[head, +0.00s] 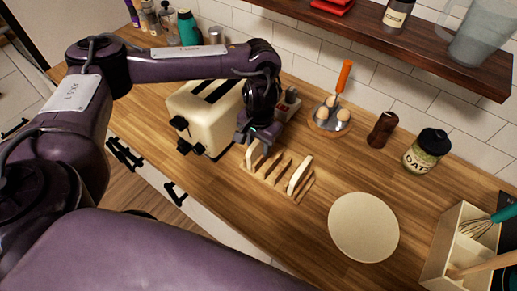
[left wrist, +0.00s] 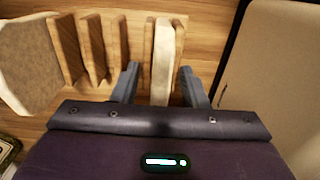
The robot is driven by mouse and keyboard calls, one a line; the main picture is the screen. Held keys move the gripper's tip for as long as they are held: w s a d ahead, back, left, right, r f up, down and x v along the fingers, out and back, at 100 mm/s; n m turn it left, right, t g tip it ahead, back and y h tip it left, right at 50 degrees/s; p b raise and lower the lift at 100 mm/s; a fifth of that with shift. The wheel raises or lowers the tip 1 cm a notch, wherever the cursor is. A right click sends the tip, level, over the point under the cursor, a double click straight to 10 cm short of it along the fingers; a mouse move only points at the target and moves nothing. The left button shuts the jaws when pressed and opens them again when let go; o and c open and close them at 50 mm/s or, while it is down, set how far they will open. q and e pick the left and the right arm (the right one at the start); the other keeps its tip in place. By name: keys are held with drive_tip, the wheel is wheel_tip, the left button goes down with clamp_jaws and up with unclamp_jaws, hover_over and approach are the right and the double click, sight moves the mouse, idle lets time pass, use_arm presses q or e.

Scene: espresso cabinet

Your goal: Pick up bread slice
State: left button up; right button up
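A wooden toast rack (head: 273,183) stands on the counter, with one bread slice (head: 252,154) at its left end and another bread slice (head: 300,174) at its right end. My left gripper (head: 257,140) is over the left-end slice, next to the toaster. In the left wrist view, the open fingers of my left gripper (left wrist: 160,88) lie on either side of this pale slice (left wrist: 162,62), with visible gaps. The other slice (left wrist: 28,65) shows at the far left, beyond the rack dividers (left wrist: 93,45). My right gripper is not in view.
A cream toaster (head: 205,118) stands close to the left of the rack and fills the right of the wrist view (left wrist: 280,70). A round cream plate (head: 363,227) lies right of the rack. An egg holder (head: 328,120), a dark grinder (head: 382,129) and an oat jar (head: 427,150) stand behind.

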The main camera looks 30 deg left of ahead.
use_arm(q)
drive_tip(key=shift+f, duration=0.45)
drive_tip(key=shift+c, duration=0.9)
clamp_jaws()
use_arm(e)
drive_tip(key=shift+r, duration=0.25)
